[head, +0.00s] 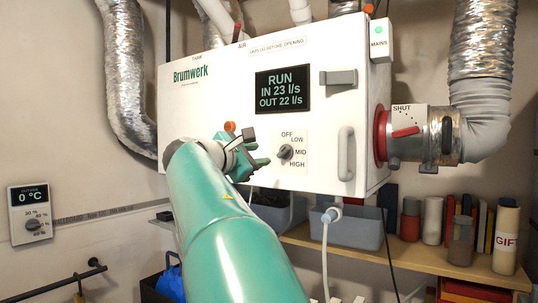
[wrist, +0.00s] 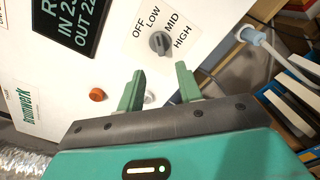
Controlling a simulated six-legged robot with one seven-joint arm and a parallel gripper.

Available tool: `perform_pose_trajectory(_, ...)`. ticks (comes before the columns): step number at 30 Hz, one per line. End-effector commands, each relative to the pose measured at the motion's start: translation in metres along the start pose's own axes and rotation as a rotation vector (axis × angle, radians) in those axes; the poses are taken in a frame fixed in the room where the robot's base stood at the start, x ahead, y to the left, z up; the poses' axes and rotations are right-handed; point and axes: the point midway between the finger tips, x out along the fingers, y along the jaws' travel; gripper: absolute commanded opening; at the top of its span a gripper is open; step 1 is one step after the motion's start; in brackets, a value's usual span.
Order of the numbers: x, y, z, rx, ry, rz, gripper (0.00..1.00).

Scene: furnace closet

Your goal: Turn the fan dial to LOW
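The fan dial (head: 285,152) is a grey round knob on the front of the white Brumwerk unit (head: 215,95), with OFF, LOW, MID and HIGH printed around it. Its pointer seems to face MID, but it is small. In the wrist view the dial (wrist: 160,43) lies beyond my fingertips, roughly in line with the gap between them. My gripper (head: 258,163) has teal fingers and is just left of the dial in the head view. In the wrist view my gripper (wrist: 160,72) is open and empty, apart from the dial.
A display (head: 283,89) reads RUN, IN 23 l/s, OUT 22 l/s. A handle (head: 346,153) stands out right of the dial, and a latch (head: 338,77) above it. An orange knob (wrist: 97,94) is near my left finger. A shelf (head: 400,250) with bins runs below.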

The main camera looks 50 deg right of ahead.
Motion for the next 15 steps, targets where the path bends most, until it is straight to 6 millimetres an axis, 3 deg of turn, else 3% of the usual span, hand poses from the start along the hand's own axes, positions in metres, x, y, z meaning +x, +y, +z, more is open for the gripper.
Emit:
perform_pose_trajectory(6, -0.033, 0.0, 0.0, 0.001, 0.0, 0.001, 0.35)
perform_pose_trajectory(15, -0.04, 0.0, 0.0, 0.0, -0.001, 0.0, 0.35)
